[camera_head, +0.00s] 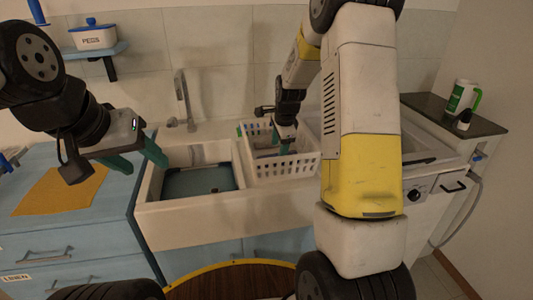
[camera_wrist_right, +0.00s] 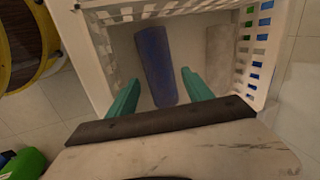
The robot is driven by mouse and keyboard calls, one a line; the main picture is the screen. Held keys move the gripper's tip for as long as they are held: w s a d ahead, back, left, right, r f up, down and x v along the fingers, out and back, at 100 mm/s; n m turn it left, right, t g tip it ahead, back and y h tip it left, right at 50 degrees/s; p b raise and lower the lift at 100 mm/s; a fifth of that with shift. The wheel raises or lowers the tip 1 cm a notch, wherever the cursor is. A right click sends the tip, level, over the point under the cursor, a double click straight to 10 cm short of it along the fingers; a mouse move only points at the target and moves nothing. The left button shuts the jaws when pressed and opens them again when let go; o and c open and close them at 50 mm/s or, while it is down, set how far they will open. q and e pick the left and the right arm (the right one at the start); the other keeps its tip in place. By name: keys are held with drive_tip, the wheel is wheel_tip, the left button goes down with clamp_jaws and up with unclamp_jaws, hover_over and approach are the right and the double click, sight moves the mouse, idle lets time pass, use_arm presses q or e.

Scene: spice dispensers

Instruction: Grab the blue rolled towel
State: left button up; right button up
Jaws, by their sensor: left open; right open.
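The blue rolled towel (camera_wrist_right: 156,62) lies inside the white slatted basket (camera_wrist_right: 93,60), and in the head view I cannot make it out clearly. My right gripper (camera_wrist_right: 161,77) is open with green fingers. Its fingertips appear on either side of the towel in the right wrist view; I cannot tell how far above it they are. In the head view my right gripper (camera_head: 285,132) reaches down into the basket (camera_head: 290,168). My left gripper (camera_head: 138,158) is open and empty, over the left counter and the sink's left edge.
A pale roll or block (camera_wrist_right: 219,50) lies in the basket right of the towel. The basket walls stand close around my right gripper. A sink (camera_head: 200,182) is left of the basket. A yellow cloth (camera_head: 60,190) lies on the left counter. A green-white bottle (camera_head: 461,97) stands at right.

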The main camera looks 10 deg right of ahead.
drive_tip(key=x, duration=0.5)
drive_tip(key=shift+a+f, duration=0.15)
drive_tip(key=shift+a, duration=0.05)
drive_tip(key=shift+c, duration=0.2)
